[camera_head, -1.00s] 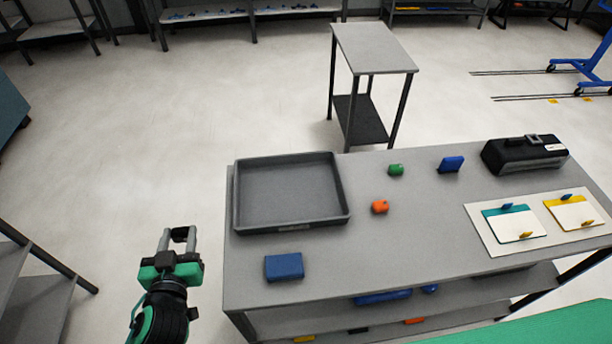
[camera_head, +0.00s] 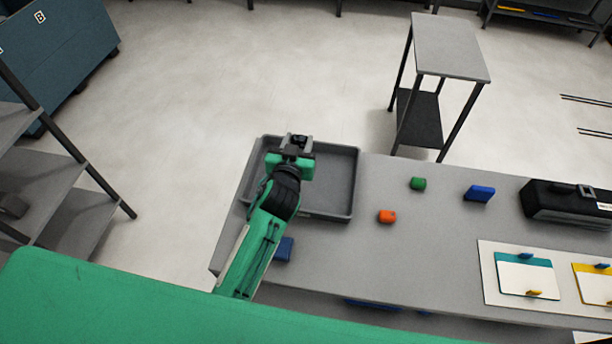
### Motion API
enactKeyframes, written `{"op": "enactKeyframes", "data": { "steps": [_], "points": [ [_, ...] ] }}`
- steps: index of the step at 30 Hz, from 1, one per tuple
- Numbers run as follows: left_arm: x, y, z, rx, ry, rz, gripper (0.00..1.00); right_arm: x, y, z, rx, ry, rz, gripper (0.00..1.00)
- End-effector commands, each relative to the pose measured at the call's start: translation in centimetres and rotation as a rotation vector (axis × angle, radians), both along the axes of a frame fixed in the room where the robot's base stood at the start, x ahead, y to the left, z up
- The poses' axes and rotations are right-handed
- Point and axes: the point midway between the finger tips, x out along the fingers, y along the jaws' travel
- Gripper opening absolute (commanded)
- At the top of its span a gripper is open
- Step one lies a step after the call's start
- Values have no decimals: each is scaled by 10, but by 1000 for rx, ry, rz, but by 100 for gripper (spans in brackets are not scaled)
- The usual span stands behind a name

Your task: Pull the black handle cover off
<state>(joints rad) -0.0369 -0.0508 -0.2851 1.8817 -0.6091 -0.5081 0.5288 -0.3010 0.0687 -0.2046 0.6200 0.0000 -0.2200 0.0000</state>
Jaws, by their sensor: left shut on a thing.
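My left gripper (camera_head: 297,147) is over the grey tray (camera_head: 341,211) at the left end of the grey workbench. It is shut on a small dark thing at its fingertips, too small and dark to name with certainty. My left arm hides part of the tray and of the blue block beside it. No part that I can clearly tell is the black handle cover shows elsewhere. My right gripper is not in view.
A small grey table (camera_head: 451,47) stands behind. Open floor lies beyond.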

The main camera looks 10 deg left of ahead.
Motion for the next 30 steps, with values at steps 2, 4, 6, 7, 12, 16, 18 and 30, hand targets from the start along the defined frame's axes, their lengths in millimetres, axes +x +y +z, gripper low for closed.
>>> {"op": "enactKeyframes", "data": {
  "steps": [2, 4, 6, 7, 12, 16, 18, 30],
  "points": [
    [0, 0, -13, 1, 0, 0, 12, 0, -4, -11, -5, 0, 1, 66],
    [0, 0, -21, 1, 0, 0, 12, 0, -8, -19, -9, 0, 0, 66],
    [0, 0, -29, 2, 0, 0, 12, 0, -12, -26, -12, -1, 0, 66],
    [0, 0, -33, 2, 0, 0, 12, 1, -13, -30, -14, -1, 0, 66],
    [-1, 0, -49, 1, 0, -1, 12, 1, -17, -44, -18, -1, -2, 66],
    [-1, 0, -53, 1, 0, -1, 12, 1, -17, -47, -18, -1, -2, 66],
    [-1, 0, -52, 0, 0, 0, 12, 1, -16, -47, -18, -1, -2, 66],
    [-1, 0, -52, 0, 0, 0, 65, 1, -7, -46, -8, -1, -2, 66]
  ]
}}
